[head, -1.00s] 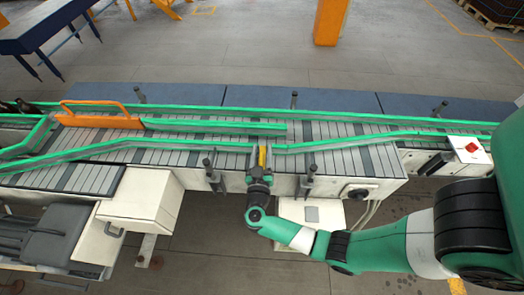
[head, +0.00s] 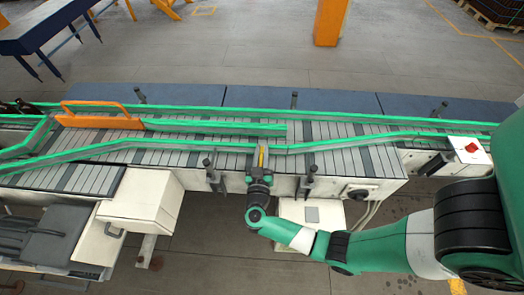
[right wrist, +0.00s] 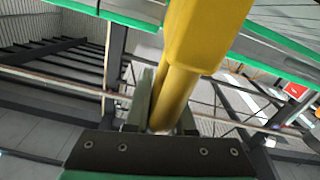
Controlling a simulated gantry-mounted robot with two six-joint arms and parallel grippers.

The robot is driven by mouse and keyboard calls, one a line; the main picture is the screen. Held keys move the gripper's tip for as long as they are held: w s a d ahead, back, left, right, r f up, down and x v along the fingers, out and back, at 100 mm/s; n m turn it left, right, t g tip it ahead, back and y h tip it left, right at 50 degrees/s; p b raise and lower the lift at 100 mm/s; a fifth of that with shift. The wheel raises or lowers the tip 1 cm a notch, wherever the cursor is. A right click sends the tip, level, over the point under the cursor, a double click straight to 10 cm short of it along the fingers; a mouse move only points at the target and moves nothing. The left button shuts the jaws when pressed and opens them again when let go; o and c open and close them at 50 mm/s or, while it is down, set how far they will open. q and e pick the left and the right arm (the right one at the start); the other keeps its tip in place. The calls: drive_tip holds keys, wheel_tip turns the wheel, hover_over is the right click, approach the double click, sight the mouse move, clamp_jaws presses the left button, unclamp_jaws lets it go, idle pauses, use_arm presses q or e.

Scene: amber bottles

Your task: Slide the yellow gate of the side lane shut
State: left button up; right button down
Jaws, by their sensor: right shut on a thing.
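The yellow gate (head: 262,157) shows as a small yellow piece at the near green rail of the conveyor in the head view, by a break in that rail. In the right wrist view its yellow bar (right wrist: 205,45) comes down from the top and ends between the fingers. My right gripper (head: 260,172) reaches in from the near side and is shut on this yellow bar. The right fingers (right wrist: 160,115) hide the bar's lower end. How far the gate stands across the lane is hard to tell. My left gripper is not in view.
Green rails (head: 220,126) run along the slatted conveyor. An orange guard (head: 100,122) stands at its left part. Black posts (head: 311,172) flank my right gripper on the near side. A white box with a red button (head: 470,148) is at the right.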

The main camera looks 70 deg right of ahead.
drive_tip(key=shift+d+r, duration=0.1)
drive_tip(key=shift+d, duration=0.05)
idle(0.8)
drive_tip(key=p+x, duration=0.1)
drive_tip(key=x, duration=0.5)
drive_tip(key=shift+d, duration=0.1)
drive_tip(key=c, duration=0.8)
unclamp_jaws()
drive_tip(key=shift+d, duration=0.2)
drive_tip(key=shift+a, duration=0.1)
drive_tip(key=shift+a, duration=0.1)
